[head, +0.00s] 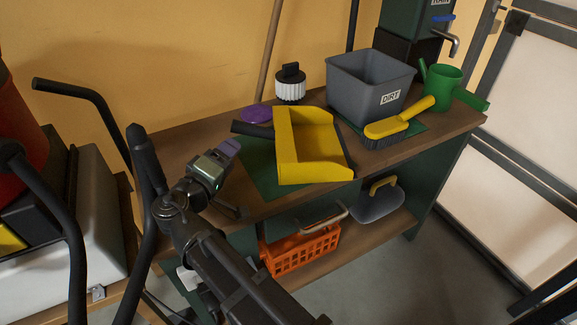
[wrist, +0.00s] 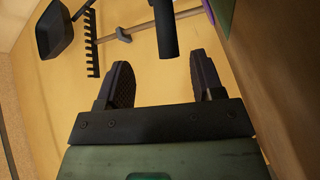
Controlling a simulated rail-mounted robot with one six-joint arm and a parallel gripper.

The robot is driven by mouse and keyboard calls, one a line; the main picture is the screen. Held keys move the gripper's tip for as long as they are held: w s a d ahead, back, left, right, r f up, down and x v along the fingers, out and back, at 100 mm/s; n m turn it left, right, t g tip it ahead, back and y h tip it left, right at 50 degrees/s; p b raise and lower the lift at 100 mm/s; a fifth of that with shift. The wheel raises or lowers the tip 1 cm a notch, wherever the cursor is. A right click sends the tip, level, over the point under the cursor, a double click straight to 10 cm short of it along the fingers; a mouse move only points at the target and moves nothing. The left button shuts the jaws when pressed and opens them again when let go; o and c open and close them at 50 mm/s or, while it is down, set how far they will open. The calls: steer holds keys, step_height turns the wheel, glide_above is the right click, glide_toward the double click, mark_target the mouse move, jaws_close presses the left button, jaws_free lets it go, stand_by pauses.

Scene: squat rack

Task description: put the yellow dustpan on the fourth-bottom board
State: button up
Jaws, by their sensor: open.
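The yellow dustpan (head: 305,157) lies on the wooden workbench top, partly over a dark green mat (head: 258,165). Its black handle (head: 252,130) points left. My gripper (head: 229,149) is just left of the dustpan, close to the handle. In the wrist view my gripper (wrist: 160,78) is open and empty. A black cylinder (wrist: 166,28), apparently the dustpan handle, shows ahead of the gap between the fingers, apart from them. I cannot tell which surface is the fourth-bottom board.
A brush (head: 400,119), grey DIRT bin (head: 369,81) and green watering can (head: 441,82) stand right of the dustpan. A purple disc (head: 256,114) and white filter (head: 290,86) are behind. An orange basket (head: 300,250) sits on the lower shelf (head: 372,237). Black curved bars rise at left.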

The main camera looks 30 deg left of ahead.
mark_target(247, 133)
steer(key=shift+s+a+f, duration=0.4)
steer(key=shift+s, duration=0.25)
steer(key=shift+r, duration=0.2)
steer(key=w, duration=0.4)
steer(key=w+a, duration=0.1)
steer(key=w, duration=0.7)
steer(key=shift+a, duration=0.25)
jaws_close()
steer(key=shift+r+p, duration=0.1)
steer(key=shift+p, duration=0.25)
